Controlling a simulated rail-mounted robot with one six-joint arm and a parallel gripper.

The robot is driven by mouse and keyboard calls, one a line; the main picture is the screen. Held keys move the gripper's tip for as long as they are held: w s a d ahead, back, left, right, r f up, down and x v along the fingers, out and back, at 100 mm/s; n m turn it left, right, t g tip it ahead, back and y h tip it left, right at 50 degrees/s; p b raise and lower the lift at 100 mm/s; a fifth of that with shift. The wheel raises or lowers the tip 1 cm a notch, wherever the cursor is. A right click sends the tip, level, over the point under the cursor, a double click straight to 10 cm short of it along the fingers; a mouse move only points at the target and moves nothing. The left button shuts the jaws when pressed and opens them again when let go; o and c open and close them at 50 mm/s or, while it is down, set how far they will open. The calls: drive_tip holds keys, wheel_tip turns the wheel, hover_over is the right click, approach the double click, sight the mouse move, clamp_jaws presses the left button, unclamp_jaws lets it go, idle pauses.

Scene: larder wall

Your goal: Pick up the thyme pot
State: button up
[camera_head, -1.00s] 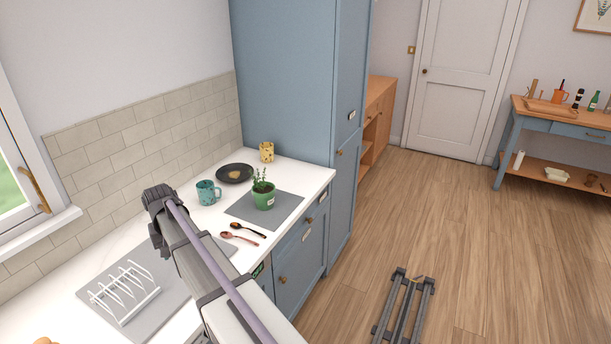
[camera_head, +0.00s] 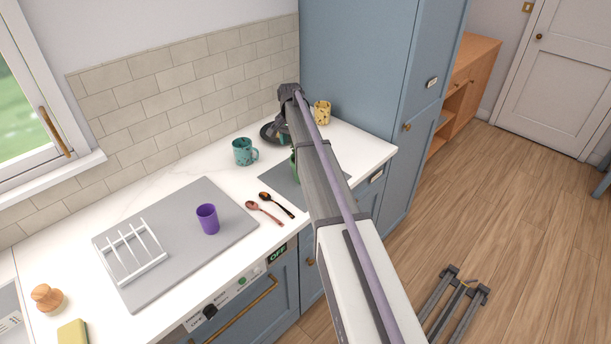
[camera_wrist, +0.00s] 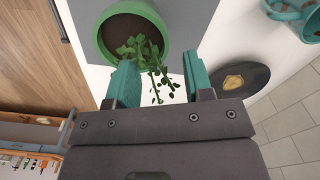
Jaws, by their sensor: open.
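The thyme pot is a green pot (camera_wrist: 159,18) holding a leafy plant (camera_wrist: 140,52). In the wrist view it is at the top centre, just beyond my gripper (camera_wrist: 160,82). The two teal fingers are apart, with some sprigs hanging between them and nothing gripped. In the head view my arm hides most of the pot; only a sliver of green (camera_head: 293,160) shows beside it. The pot is on a grey mat (camera_head: 279,179) on the white counter.
A teal speckled mug (camera_head: 243,152), a dark plate (camera_head: 269,133) and a yellow cup (camera_head: 321,112) stand near the pot. Two spoons (camera_head: 264,208) lie in front. A purple cup (camera_head: 207,219) and a white rack (camera_head: 130,252) are on a grey board. A tall blue cupboard (camera_head: 350,65) bounds the counter.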

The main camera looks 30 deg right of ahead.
sight(292, 157)
wheel_tip(292, 157, down, 2)
drive_tip(key=shift+a+r, duration=0.1)
drive_tip(key=shift+r, duration=0.1)
wheel_tip(292, 157, down, 6)
drive_tip(key=b, duration=0.5)
drive_tip(key=shift+r+b, duration=0.25)
drive_tip(key=shift+b, duration=0.1)
drive_tip(key=shift+r, duration=0.25)
clamp_jaws()
